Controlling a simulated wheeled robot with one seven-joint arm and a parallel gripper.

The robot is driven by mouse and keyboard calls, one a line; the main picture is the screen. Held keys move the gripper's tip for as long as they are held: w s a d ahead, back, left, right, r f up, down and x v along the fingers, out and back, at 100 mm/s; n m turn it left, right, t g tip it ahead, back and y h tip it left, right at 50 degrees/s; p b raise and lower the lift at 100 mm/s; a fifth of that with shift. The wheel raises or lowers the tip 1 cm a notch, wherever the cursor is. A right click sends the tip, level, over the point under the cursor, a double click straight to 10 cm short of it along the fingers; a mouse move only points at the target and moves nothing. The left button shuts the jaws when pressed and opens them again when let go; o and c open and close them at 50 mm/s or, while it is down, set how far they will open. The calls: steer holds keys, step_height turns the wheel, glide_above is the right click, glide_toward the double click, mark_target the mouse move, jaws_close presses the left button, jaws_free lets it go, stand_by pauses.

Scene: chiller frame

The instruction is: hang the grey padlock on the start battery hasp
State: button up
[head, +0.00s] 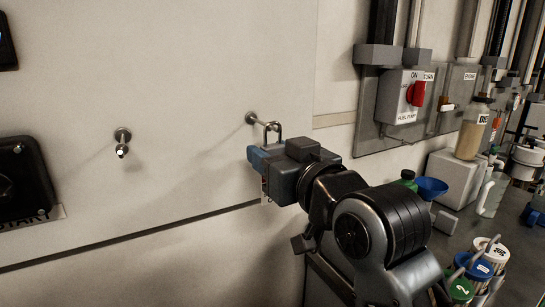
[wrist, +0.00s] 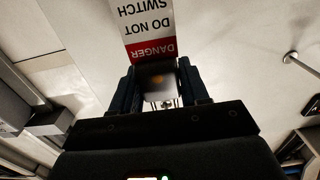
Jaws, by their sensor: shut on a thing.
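My gripper (head: 262,160) is shut on the grey padlock, close to the wall below a metal peg (head: 252,118). The padlock's shackle (head: 273,130) stands up above the fingers at the peg's outer end; I cannot tell whether it is around the peg or in front of it. The fingers hide the body in the head view. In the wrist view the dark body (wrist: 158,82) sits between the two fingers, with a red and white danger tag (wrist: 147,30) beyond it. A black box (head: 22,180) labelled START is at the far left; its hasp is not clear to me.
A second, empty peg (head: 122,142) is on the wall between the box and my gripper. To the right are a fuel pump panel (head: 402,97) with a red switch, a bottle (head: 473,128), a blue funnel (head: 431,187) and several lidded cans.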

steer(key=shift+r, duration=0.65)
steer(key=p+v, duration=0.6)
steer(key=v, duration=1.2)
steer(key=shift+r+p, duration=0.15)
steer(key=shift+p, duration=0.2)
